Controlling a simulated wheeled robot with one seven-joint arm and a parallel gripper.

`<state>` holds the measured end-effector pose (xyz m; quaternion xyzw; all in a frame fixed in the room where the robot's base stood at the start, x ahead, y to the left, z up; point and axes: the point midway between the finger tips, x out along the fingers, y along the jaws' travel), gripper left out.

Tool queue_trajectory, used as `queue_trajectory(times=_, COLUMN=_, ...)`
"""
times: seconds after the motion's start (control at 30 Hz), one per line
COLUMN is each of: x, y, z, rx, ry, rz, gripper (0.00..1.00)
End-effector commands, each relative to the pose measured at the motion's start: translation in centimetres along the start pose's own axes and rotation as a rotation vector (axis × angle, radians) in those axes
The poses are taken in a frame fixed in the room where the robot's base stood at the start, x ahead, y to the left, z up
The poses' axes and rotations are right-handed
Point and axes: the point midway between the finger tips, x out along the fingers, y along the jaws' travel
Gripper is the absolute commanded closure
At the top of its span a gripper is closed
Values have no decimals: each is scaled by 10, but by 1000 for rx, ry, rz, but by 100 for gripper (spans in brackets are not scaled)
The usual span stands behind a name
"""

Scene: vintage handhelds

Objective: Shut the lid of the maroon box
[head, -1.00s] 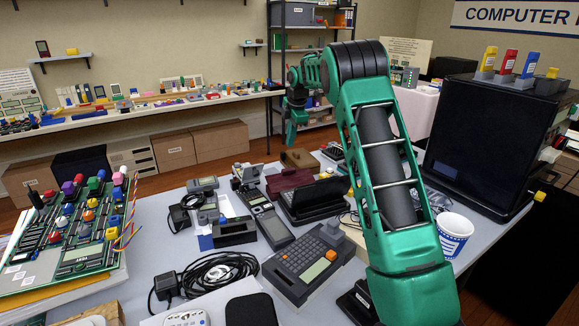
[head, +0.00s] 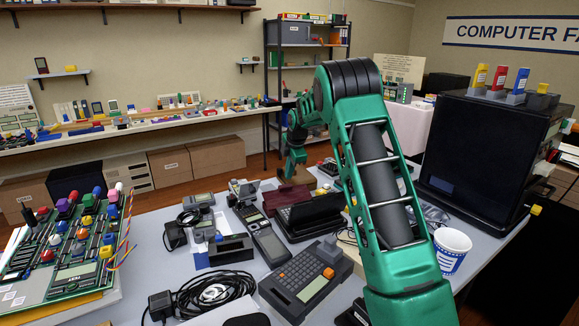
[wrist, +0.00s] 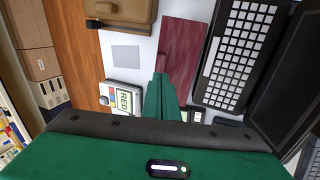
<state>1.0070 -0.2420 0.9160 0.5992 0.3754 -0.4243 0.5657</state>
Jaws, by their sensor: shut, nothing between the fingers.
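The maroon box (head: 284,198) lies on the table beyond the dark handheld computers. In the wrist view it shows as a flat maroon panel (wrist: 184,40), with a small raised piece near the fingers. My gripper (head: 290,176) is shut and empty, pointing down at the far side of the box. In the wrist view my gripper fingers (wrist: 160,80) are together beside the panel's left edge and overlap it in the picture. I cannot tell whether they touch it. How far the lid stands open is not clear from these views.
A black keyboard handheld (wrist: 238,55) sits close to the right of the box in the wrist view. A brown case (wrist: 125,10) and a device marked RED (wrist: 122,98) lie on the left. A paper cup (head: 452,252) stands near my arm.

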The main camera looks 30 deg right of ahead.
Motion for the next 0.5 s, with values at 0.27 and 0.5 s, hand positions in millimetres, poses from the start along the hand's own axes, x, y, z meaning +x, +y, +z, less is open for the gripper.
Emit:
queue_trajectory(times=0.27, x=41, y=0, z=0, rx=1, ry=0, rz=0, gripper=100)
queue_trajectory(times=0.5, x=52, y=0, z=0, rx=1, ry=0, rz=0, gripper=100)
